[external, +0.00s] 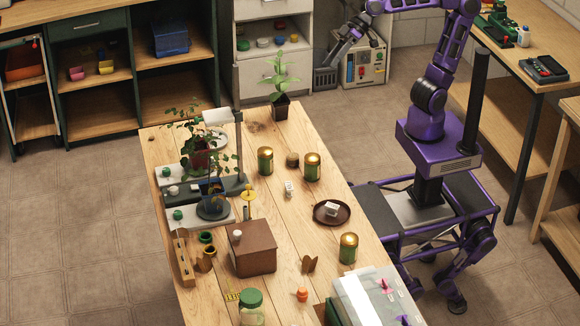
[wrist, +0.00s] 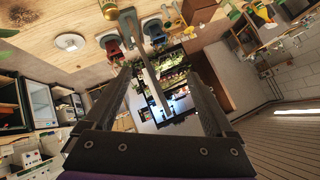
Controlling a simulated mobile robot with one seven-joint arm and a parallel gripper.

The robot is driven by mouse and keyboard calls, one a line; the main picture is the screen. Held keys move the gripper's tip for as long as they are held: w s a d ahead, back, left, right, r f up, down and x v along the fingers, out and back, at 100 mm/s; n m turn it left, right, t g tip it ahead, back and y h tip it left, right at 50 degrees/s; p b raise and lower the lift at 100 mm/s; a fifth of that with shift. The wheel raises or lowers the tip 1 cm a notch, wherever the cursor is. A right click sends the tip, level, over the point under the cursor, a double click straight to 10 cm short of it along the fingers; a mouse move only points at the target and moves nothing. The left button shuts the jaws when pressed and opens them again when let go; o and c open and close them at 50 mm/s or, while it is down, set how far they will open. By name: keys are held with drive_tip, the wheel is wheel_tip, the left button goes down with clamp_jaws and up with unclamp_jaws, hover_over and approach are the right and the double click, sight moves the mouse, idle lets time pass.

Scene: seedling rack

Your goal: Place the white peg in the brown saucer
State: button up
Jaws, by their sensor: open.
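The brown saucer (external: 318,217) lies on the right side of the wooden table in the external view. A small white block-like piece (external: 332,208) sits inside the saucer; it may be the white peg, but its shape is too small to tell. Another small white piece (external: 289,188) stands on the table left of the saucer. My gripper (external: 336,48) is raised beyond the table's far end, well away from the saucer. In the wrist view my gripper (wrist: 165,80) is open, with nothing seen held between its fingers. I cannot make out the saucer there.
Green-and-gold tins (external: 265,160) stand around the middle of the table. A brown box (external: 254,250) with a white cylinder on top (external: 237,235) sits nearer the front. A potted plant (external: 281,105) stands at the far end. Plant stands (external: 205,190) line the left side.

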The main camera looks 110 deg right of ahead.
drive_tip(key=s+a+f+n+g+h, duration=0.2)
drive_tip(key=s+a+f+g+h, duration=0.1)
drive_tip(key=s+f, duration=0.7)
drive_tip(key=shift+s+n+g+h+p, duration=0.3)
drive_tip(key=shift+s+g+h+p, duration=0.15)
drive_tip(key=shift+s, duration=0.4)
